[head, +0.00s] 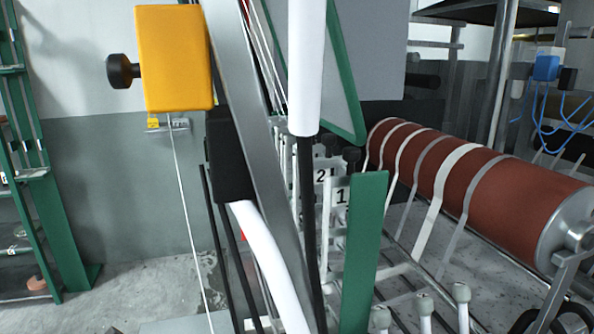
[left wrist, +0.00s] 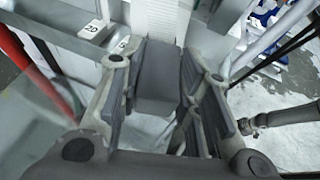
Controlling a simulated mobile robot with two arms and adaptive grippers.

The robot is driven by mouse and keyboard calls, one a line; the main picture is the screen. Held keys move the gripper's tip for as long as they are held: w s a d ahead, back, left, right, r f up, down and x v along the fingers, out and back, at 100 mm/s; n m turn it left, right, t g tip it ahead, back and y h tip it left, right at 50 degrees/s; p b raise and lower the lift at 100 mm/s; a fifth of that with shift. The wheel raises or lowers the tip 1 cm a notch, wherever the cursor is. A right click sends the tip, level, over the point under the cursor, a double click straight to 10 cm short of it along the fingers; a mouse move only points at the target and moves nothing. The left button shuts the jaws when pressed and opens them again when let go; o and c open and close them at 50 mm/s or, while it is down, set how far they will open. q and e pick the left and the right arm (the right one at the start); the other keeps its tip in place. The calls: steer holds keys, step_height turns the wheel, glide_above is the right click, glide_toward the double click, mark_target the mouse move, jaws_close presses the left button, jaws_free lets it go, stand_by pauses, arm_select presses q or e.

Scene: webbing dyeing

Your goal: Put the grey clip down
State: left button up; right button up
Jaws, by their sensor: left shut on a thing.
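In the left wrist view, my left gripper (left wrist: 166,78) has its two fingers on either side of the grey clip (left wrist: 158,72), a plain dark grey block, and is shut on it. A white ribbed webbing strip (left wrist: 156,18) runs up from behind the clip; I cannot tell whether it is fastened to it. I cannot make out the clip or either gripper in the head view. My right gripper is in neither view.
In the head view, a red-brown roller (head: 460,190) with pale straps lies at right. Numbered plates (head: 340,197) stand beside a green post (head: 362,250). A yellow box (head: 174,58) with a black knob is at upper left. Bare floor (head: 130,290) shows at lower left.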

arm_select(q)
steer(key=shift+s+f+n+t+y+b, duration=0.3)
steer(key=shift+s+f+n+t+b, duration=0.1)
steer(key=shift+s+f, duration=0.6)
steer(key=shift+r, duration=0.15)
steer(key=shift+r, duration=0.1)
steer(key=shift+s, duration=0.1)
stand_by(0.4)
